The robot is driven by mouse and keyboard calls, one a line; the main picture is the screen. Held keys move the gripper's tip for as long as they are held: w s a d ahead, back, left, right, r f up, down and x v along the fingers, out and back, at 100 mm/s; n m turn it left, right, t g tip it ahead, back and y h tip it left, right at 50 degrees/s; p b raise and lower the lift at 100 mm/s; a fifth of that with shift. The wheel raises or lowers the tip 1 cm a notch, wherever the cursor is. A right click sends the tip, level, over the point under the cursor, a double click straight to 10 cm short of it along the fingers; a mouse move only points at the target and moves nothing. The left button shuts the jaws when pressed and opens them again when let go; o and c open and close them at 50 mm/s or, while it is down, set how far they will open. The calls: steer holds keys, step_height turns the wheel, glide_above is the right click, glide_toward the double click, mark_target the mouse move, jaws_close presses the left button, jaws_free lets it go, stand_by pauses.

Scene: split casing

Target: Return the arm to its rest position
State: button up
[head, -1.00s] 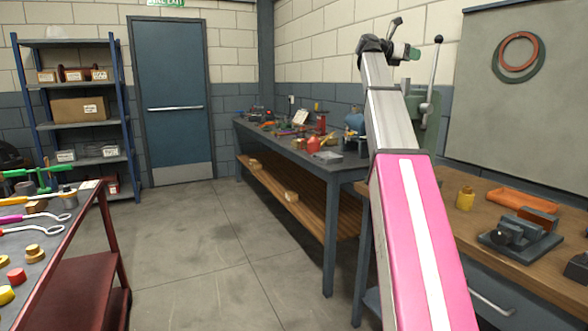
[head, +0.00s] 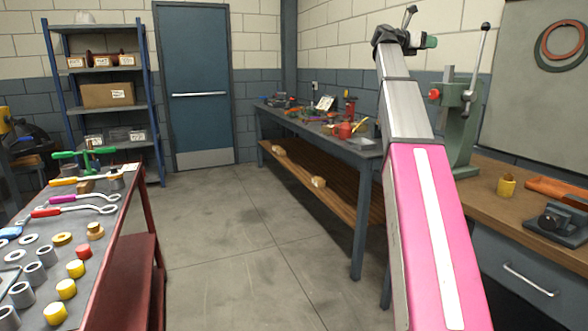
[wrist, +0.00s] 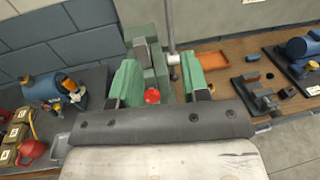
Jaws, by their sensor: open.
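My arm (head: 425,220) reaches up and away in the head view, with a pink lower section and a grey upper section. My gripper (head: 428,41) is at its top end, high in front of the wall and small in this view. In the wrist view my gripper (wrist: 159,62) shows two green fingers spread well apart. Nothing is held between them. A green machine with a red knob (wrist: 152,96) is seen beyond and between the fingers, apart from them as far as I can tell.
A red cart (head: 125,220) with rings, caps and wrenches stands at the left. The wooden workbench (head: 478,170) with the green lever press (head: 460,125) is at the right. A longer bench (head: 365,147) runs behind. The floor (head: 235,240) between is clear.

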steer(key=w+a+f+n+t+y, duration=0.35)
steer(key=a+f+n+t, duration=0.4)
steer(key=f+n, duration=0.4)
steer(key=w+a+f+n+t+y, duration=0.3)
steer(key=w+a+f+n+t, duration=0.25)
steer(key=f+n+t, duration=0.4)
steer(key=s+a+f+n+g+y, duration=0.2)
steer(key=a+f+n+y, duration=0.4)
steer(key=f+n, duration=0.45)
steer(key=s+a+f+n+g+y, duration=0.15)
steer(key=a+f+n+y, duration=0.5)
steer(key=f, duration=0.75)
steer(key=s+a+f+n+g, duration=0.1)
steer(key=s+f+n+g, duration=0.25)
steer(key=f, duration=0.35)
steer(key=s+a+f+n+g+y, duration=0.1)
steer(key=s+a+f+n+g, duration=0.15)
steer(key=s+f, duration=0.4)
steer(key=s+a+f+n+g, duration=0.1)
steer(key=s+f+n+g, duration=0.15)
steer(key=f, duration=0.65)
steer(key=s+d+f+n+g+h, duration=0.1)
steer(key=s+f+g, duration=0.3)
steer(key=s, duration=0.6)
steer(key=s+d+f+n+g+h, duration=0.1)
steer(key=s+f+n+g, duration=0.2)
steer(key=s+f, duration=0.6)
steer(key=shift+s+d+f+g+h, duration=0.15)
steer(key=shift+s+d+g+h, duration=0.2)
steer(key=shift+s+g, duration=0.65)
